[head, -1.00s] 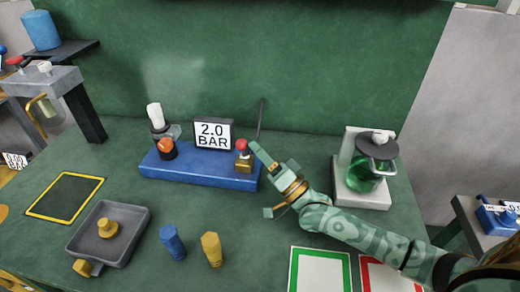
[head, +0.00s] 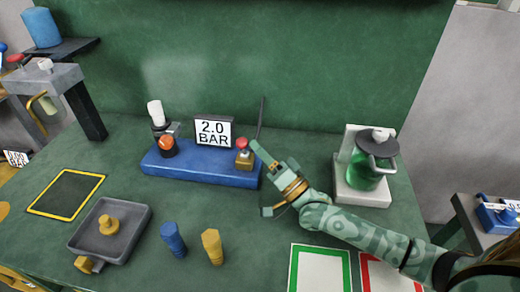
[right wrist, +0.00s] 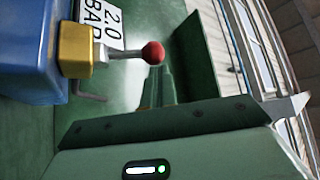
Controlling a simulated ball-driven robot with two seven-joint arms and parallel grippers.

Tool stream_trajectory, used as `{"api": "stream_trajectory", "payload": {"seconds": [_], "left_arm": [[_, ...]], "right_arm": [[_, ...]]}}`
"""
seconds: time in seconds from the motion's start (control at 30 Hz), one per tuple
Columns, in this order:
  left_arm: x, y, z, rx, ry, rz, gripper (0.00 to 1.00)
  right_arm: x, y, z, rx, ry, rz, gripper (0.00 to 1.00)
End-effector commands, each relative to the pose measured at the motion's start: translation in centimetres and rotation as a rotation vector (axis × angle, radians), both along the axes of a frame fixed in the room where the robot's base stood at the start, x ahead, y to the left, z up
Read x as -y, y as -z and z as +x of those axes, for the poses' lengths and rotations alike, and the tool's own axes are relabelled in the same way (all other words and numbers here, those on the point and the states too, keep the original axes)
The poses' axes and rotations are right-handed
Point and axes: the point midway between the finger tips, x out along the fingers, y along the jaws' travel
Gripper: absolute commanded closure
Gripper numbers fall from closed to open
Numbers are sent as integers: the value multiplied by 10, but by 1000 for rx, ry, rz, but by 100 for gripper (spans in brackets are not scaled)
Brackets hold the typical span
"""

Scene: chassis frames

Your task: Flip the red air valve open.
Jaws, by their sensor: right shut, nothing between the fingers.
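The red air valve is a red ball knob (head: 241,144) on a short grey lever, standing up from a brass block (head: 244,160) at the right end of a blue base (head: 200,168). In the right wrist view the red knob (right wrist: 153,53), lever (right wrist: 125,54) and brass block (right wrist: 76,50) show clearly. My right gripper (head: 257,147) is shut and empty, its tips just right of the knob. In the right wrist view its dark fingers (right wrist: 160,88) end close beside the knob; I cannot tell if they touch. My left gripper is not in view.
A "2.0 BAR" display (head: 213,132) stands behind the base. An orange-topped knob (head: 168,147) and a white-capped part (head: 156,114) are at its left. A green-liquid jug (head: 369,165) stands right. A grey tray (head: 133,225), blue peg (head: 173,238) and yellow peg (head: 212,246) are in front.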

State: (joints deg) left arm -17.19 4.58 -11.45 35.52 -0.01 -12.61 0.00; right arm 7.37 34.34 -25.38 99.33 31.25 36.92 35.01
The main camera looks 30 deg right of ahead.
Motion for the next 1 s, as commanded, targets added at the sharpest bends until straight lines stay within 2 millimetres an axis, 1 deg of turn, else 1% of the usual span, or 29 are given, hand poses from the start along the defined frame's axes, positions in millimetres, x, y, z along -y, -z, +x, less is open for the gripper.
{"api": "stream_trajectory", "payload": {"seconds": [0.83,0.93,1.0], "left_arm": [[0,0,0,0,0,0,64],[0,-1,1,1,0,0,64],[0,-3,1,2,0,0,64]], "right_arm": [[-1,1,-1,-2,-2,-1,100],[1,4,-6,-3,-2,-2,100],[5,7,-13,-3,-2,-1,100]]}}
